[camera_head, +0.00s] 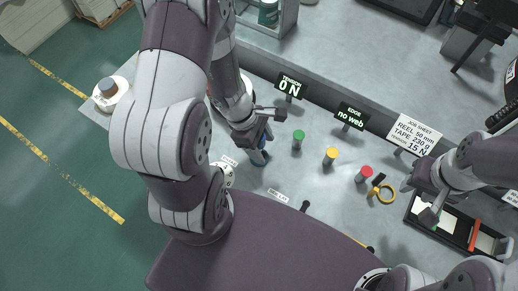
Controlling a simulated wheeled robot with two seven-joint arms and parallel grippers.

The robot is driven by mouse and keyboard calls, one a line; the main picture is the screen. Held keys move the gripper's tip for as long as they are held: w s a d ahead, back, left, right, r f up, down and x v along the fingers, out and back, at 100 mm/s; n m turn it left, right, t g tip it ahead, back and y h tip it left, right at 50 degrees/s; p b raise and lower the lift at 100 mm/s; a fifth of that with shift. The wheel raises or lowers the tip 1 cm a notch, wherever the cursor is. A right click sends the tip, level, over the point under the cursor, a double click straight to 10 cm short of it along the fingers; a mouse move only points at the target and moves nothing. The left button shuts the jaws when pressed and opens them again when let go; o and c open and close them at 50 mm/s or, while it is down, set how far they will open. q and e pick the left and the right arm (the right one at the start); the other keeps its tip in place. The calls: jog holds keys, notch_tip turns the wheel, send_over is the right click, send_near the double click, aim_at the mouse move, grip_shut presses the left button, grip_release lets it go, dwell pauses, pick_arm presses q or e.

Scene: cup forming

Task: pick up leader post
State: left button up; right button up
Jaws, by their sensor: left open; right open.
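My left gripper (261,130) is open above the left part of the grey worktop. A short grey post (258,157) with blue on it stands right under and beside its fingers, partly hidden by them. I cannot tell whether the fingers touch it. Three other short posts stand in a row to the right: one with a green cap (298,139), one with a yellow cap (330,156) and one with a red cap (364,173). Which post is the leader post cannot be read. My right gripper (418,202) is open and empty at the right, over the tray's left end.
Small signs, "0 N" (289,86) and "no web" (350,117), and a job sheet (412,134) stand behind the posts. A yellow ring-shaped item (384,193) lies by the red post. A black tray (456,231) lies at right. A white round item (109,92) sits at far left.

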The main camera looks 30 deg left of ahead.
pick_arm(q)
jog(key=shift+d+r, duration=0.1)
jog(key=shift+d, duration=0.05)
grip_shut()
jog(key=shift+r, duration=0.1)
